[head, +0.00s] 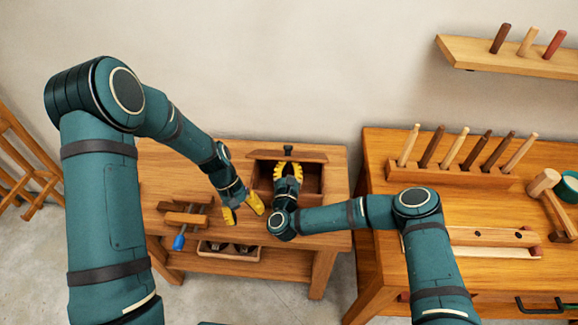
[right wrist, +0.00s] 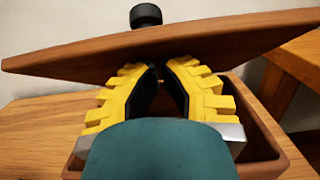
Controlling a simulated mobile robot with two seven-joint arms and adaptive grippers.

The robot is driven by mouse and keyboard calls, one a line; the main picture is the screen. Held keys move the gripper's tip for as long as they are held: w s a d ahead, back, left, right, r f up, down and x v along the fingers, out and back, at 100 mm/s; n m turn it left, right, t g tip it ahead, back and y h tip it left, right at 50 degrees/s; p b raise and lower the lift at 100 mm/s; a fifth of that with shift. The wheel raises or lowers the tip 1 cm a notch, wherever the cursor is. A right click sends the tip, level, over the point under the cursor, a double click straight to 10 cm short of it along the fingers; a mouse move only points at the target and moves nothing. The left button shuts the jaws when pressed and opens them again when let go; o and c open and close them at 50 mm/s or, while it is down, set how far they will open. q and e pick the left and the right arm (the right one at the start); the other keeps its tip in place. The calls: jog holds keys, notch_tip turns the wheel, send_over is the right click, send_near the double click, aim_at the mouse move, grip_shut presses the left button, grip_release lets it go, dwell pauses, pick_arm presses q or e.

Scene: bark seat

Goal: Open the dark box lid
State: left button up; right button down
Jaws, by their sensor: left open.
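The dark box (head: 313,199) stands on the low wooden bench, and its inside shows below the lid. The lid (head: 308,156) with its black knob (head: 288,149) is raised and tilted up along the back. My right gripper (head: 287,171) is over the box opening at the lid. In the right wrist view, its yellow fingers (right wrist: 161,82) point at the underside of the lid (right wrist: 225,47), their tips close together with a narrow gap. Whether they grip or touch the lid is unclear. My left gripper (head: 243,213) is open and empty, left of the box.
The right workbench (head: 380,150) holds a peg rack (head: 455,174) and a mallet (head: 543,182).

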aim_at(290, 150)
jog(key=shift+w+r+g+p, duration=0.45)
jog(key=shift+r+g+p, duration=0.25)
jog(key=shift+r, duration=0.1)
jog(key=w+r+g+p, duration=0.2)
jog(key=r+g, duration=0.1)
jog(key=shift+w, duration=0.4)
jog(key=shift+g, duration=0.7)
jog(key=w, duration=0.1)
jog(key=w+r, duration=0.1)
jog(key=w, duration=0.1)
jog(key=w+r, duration=0.1)
jog(key=shift+w, duration=0.35)
pick_arm(q)
jog(key=s+d+f+t+b, duration=0.1)
jog(key=s+d+t, duration=0.1)
jog(key=s, duration=0.3)
jog(key=s+d+f+m+t, duration=0.1)
jog(key=s+d+t, duration=0.2)
jog(key=s, duration=0.3)
jog(key=shift+d+f+b, duration=0.3)
jog(key=shift+b, duration=0.1)
pick_arm(e)
jog(key=shift+w+r, duration=0.15)
jog(key=shift+w, duration=1.55)
